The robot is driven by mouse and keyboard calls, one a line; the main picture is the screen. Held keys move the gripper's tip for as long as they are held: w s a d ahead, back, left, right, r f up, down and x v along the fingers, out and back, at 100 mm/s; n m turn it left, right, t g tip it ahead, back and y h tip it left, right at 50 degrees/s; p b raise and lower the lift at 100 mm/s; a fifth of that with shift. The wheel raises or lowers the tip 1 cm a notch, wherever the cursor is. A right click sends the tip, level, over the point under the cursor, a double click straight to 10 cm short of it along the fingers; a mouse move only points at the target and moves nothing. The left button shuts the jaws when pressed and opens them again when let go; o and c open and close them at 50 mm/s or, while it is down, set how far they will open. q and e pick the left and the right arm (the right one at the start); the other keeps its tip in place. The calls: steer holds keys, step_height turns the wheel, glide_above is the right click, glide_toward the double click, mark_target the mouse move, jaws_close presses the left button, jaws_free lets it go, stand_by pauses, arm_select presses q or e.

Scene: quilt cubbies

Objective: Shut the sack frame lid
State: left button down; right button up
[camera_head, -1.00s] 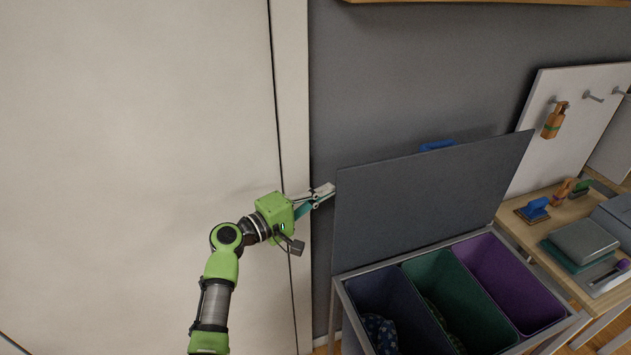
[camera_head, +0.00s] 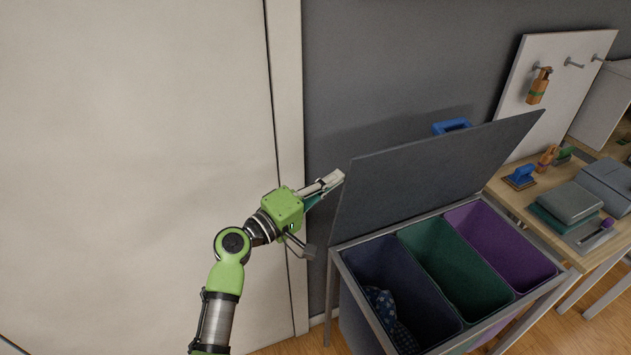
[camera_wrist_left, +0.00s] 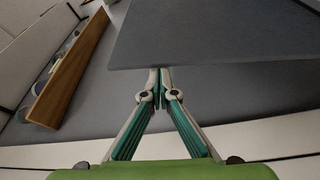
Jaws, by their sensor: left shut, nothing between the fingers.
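The sack frame lid (camera_head: 425,172) is a dark grey panel hinged along the back of the sack frame (camera_head: 345,265). It stands raised and leans forward over the sacks. A blue handle (camera_head: 452,126) shows behind its top edge. My left gripper (camera_head: 334,180) is shut and empty at the lid's left edge, its tips at or just behind that edge. In the left wrist view the closed fingertips (camera_wrist_left: 160,76) meet the lid's edge (camera_wrist_left: 215,35); I cannot tell whether they touch it. My right gripper is not in view.
The frame holds a navy sack (camera_head: 372,260) with patterned cloth inside, a green sack (camera_head: 450,265) and a purple sack (camera_head: 500,240). A wooden table (camera_head: 505,190) with tools and folded items stands to the right. A pale door (camera_head: 130,150) is at left.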

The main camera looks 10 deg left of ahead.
arm_select(q)
steer(key=s+d+f+m+b, duration=0.2)
steer(key=s+d+f+b, duration=0.3)
steer(key=s+d, duration=0.2)
steer(key=shift+s+d+f+h, duration=0.3)
steer(key=shift+s+d, duration=0.1)
steer(key=shift+s, duration=1)
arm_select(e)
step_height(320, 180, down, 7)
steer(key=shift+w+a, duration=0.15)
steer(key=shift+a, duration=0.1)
arm_select(q)
steer(key=shift+r, duration=0.15)
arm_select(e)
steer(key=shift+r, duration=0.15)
